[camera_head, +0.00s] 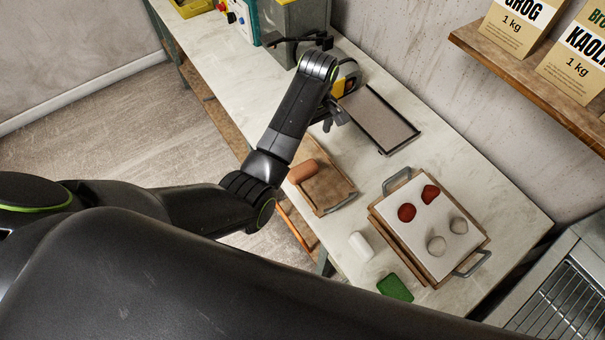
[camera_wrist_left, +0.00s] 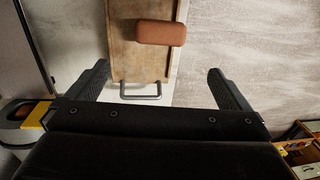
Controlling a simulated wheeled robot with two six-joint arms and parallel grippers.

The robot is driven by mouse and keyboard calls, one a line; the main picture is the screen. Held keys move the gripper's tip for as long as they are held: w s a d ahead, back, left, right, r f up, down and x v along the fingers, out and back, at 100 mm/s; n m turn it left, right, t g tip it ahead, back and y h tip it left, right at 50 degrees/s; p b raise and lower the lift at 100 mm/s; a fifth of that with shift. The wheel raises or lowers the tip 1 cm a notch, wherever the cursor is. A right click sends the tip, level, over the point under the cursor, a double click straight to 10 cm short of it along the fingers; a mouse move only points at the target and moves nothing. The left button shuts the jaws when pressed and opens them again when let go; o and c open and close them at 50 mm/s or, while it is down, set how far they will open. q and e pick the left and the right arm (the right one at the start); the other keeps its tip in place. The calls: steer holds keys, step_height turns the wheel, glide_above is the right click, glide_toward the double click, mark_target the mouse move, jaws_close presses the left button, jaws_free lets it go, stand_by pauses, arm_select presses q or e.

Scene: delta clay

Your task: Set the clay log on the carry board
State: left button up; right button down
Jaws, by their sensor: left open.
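The clay log (camera_head: 303,171) is a short orange-brown block with rounded edges. It lies at the left end of a wooden board (camera_head: 328,191) with raised side edges and a metal handle. In the left wrist view the log (camera_wrist_left: 161,33) lies crosswise on the board (camera_wrist_left: 140,62), and one end reaches slightly past the board's side. My left gripper (camera_head: 335,116) is above the table beyond the board. In its wrist view the fingers (camera_wrist_left: 162,88) are wide apart and empty, with the log ahead of them. My right gripper is not in view.
A white slab on a wooden base with two grey handles (camera_head: 397,179) holds red and grey lumps at right. A dark-rimmed tray (camera_head: 382,120) lies behind. A white block (camera_head: 361,246) and a green pad (camera_head: 395,287) lie near the front edge. A shelf with bags overhangs the back.

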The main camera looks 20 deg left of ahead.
arm_select(q)
steer(key=b, duration=0.3)
glide_toward(303, 168)
steer(key=shift+w+a+f, duration=0.15)
steer(key=shift+w+f, duration=0.1)
steer(key=shift+f, duration=0.25)
step_height(303, 168, down, 3)
steer(key=shift+s+a+f+p, duration=0.15)
steer(key=shift+s+p, duration=0.05)
steer(key=shift+p, duration=0.45)
steer(key=shift+s+f+p, duration=0.2)
steer(key=shift+f+p, duration=0.2)
steer(key=shift+f, duration=0.45)
steer(key=shift+s+f+p, duration=0.1)
steer(key=shift+f+p, duration=0.1)
steer(key=shift+f, duration=0.85)
steer(key=shift+s+f+p, duration=0.15)
steer(key=shift+f, duration=0.85)
steer(key=c, duration=1.1)
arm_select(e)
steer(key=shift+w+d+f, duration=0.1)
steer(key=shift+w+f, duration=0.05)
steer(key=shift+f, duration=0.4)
arm_select(q)
steer(key=shift+r, duration=0.15)
